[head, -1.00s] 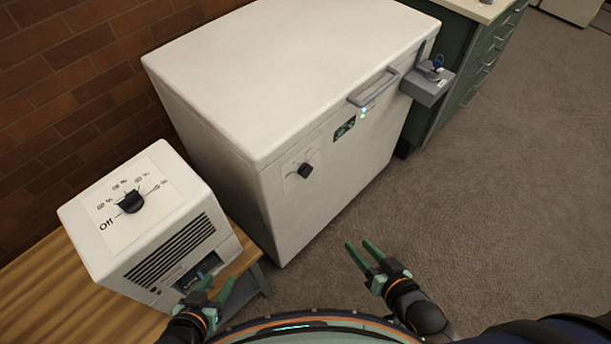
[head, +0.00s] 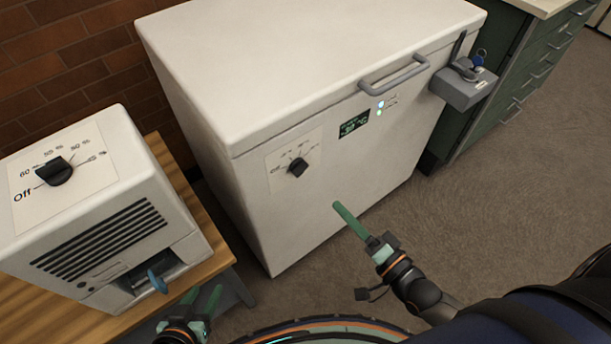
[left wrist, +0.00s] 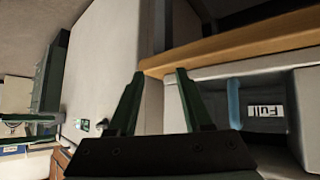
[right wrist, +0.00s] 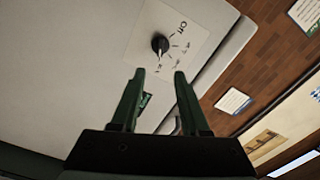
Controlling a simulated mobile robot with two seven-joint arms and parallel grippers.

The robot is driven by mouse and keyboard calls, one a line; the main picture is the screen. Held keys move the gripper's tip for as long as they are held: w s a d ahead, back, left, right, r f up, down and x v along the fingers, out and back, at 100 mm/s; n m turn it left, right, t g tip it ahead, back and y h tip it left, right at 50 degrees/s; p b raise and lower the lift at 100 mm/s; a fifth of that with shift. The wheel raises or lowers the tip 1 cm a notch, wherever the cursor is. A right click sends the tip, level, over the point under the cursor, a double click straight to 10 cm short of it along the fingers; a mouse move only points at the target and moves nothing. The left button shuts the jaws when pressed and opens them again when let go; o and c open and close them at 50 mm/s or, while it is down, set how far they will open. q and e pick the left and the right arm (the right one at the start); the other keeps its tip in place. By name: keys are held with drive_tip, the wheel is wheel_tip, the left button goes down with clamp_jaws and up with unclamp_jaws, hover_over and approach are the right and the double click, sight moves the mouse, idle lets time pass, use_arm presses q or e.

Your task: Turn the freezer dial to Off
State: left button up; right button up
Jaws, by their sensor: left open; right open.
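The white chest freezer (head: 310,80) stands in the middle of the head view. Its black dial (head: 298,167) sits on a pale label plate on the front. The right wrist view shows the dial (right wrist: 160,43) ahead of my fingertips, with "Off" printed to its upper right; the knob's narrow end seems to point down, away from "Off". My right gripper (head: 345,213) is open and empty, apart from the freezer front, below and right of the dial in the head view. My left gripper (head: 207,300) is open and empty, low beside the wooden table.
A white vented box (head: 110,215) with its own black "Off" dial (head: 54,171) and a blue lever (head: 157,281) stands on the wooden table (head: 170,170). A handle (head: 395,76) and grey lock box (head: 464,88) project from the freezer. Floor to the right is clear.

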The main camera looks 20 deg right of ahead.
sight(305, 171)
drive_tip(key=b+x, duration=0.1)
drive_tip(key=x, duration=1)
drive_tip(key=shift+w+a+b, duration=0.15)
drive_tip(key=shift+w+b, duration=0.2)
use_arm(q)
drive_tip(key=shift+w+a+f+t, duration=0.15)
drive_tip(key=shift+a+f+t, duration=0.2)
drive_tip(key=shift+a, duration=0.1)
use_arm(e)
drive_tip(key=shift+w+a, duration=0.1)
drive_tip(key=shift+w, duration=0.25)
use_arm(q)
drive_tip(key=shift+f, duration=0.15)
use_arm(e)
clamp_jaws()
